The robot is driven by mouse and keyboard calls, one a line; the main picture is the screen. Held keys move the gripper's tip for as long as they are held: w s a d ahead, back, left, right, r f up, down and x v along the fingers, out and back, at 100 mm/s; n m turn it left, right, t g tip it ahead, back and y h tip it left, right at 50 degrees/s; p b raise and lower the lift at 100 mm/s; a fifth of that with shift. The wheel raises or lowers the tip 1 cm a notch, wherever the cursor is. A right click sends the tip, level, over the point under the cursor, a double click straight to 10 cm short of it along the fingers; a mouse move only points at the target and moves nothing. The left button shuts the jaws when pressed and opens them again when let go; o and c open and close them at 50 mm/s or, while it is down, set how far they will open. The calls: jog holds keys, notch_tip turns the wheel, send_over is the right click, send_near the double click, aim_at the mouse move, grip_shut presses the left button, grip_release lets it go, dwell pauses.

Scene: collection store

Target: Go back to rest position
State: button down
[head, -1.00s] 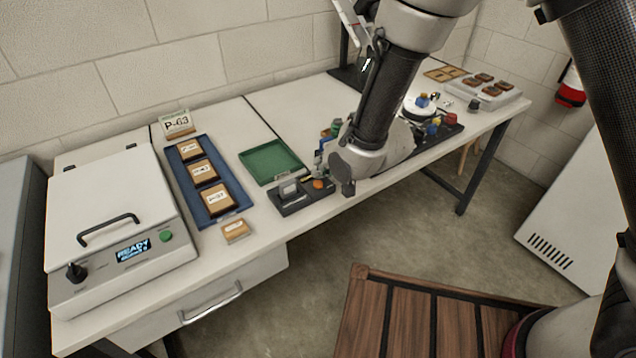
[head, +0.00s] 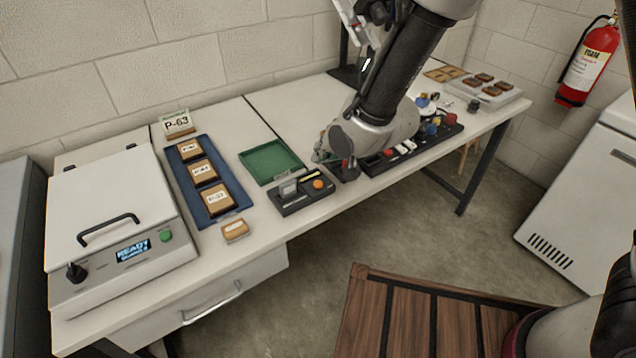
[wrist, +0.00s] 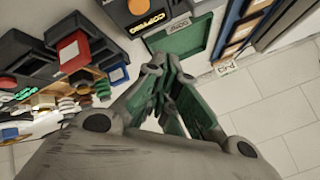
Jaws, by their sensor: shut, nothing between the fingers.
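My gripper (wrist: 170,72) is shut and empty in the wrist view. Its two fingers meet in front of the green tray (wrist: 190,36), apparently above the bench. In the head view my arm reaches over the middle of the bench. The wrist joint hides most of the gripper, and only a small grey part shows near the right end of the green tray (head: 272,161).
The bench (head: 225,262) carries a white READY machine (head: 110,215), a blue tray (head: 231,213) with labelled blocks, a small black holder (head: 291,207) and a long black organizer (head: 375,168). A fire extinguisher (head: 590,62) hangs at the right. The floor in front has free room.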

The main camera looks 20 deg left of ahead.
dwell(0.3)
jog(key=s+d+f+n+g+h, duration=0.1)
jog(key=d+f, duration=0.1)
jog(key=s+d+f+n+g+h, duration=0.1)
jog(key=s+d+f, duration=0.1)
jog(key=shift+s+d+f+h, duration=0.15)
jog(key=shift+s+d+h, duration=0.05)
jog(key=shift+s+h, duration=0.1)
jog(key=s+d+r+m+h, duration=0.1)
jog(key=s+d+r, duration=0.3)
jog(key=d+r, duration=0.5)
jog(key=s+d+r+m+h, duration=0.1)
jog(key=s+d+r, duration=0.3)
jog(key=d, duration=1.9)
jog(key=s+d+r+m+t+h, duration=0.1)
jog(key=s+d+r, duration=0.4)
jog(key=d+r, duration=0.9)
jog(key=shift+d+m+h, duration=0.5)
jog(key=shift+d+h, duration=0.4)
jog(key=shift+h, duration=0.1)
